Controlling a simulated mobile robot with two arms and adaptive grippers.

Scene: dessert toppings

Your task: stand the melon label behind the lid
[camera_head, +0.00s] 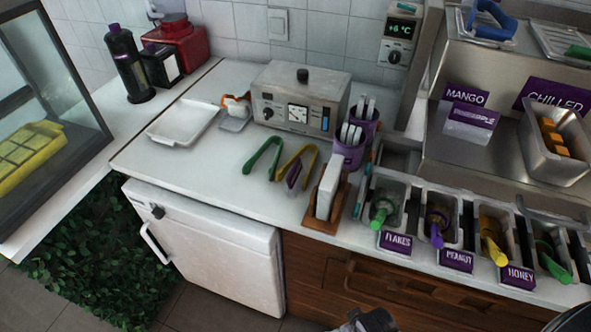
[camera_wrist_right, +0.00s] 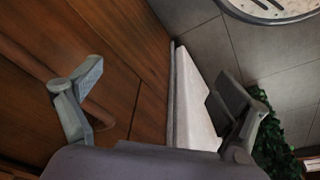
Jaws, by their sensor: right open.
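I cannot make out a label reading melon in the head view. A wooden holder (camera_head: 313,222) with white cards (camera_head: 327,190) stands on the counter, but no writing on the cards is readable. I cannot tell for sure which thing is the lid. My right gripper (camera_wrist_right: 160,82) is open and empty in the wrist view, in front of the wooden cabinet front. Part of my right arm or gripper shows at the bottom edge of the head view, below the counter. My left gripper is not in view.
Topping tubs with flakes (camera_head: 395,242), peanut (camera_head: 457,260) and honey (camera_head: 519,276) labels line the counter front. A mango label (camera_head: 466,93) and a chilled sign (camera_head: 555,98) stand in the steel unit beside a steel tub (camera_head: 538,150). Tongs (camera_head: 262,158) lie left of the card holder.

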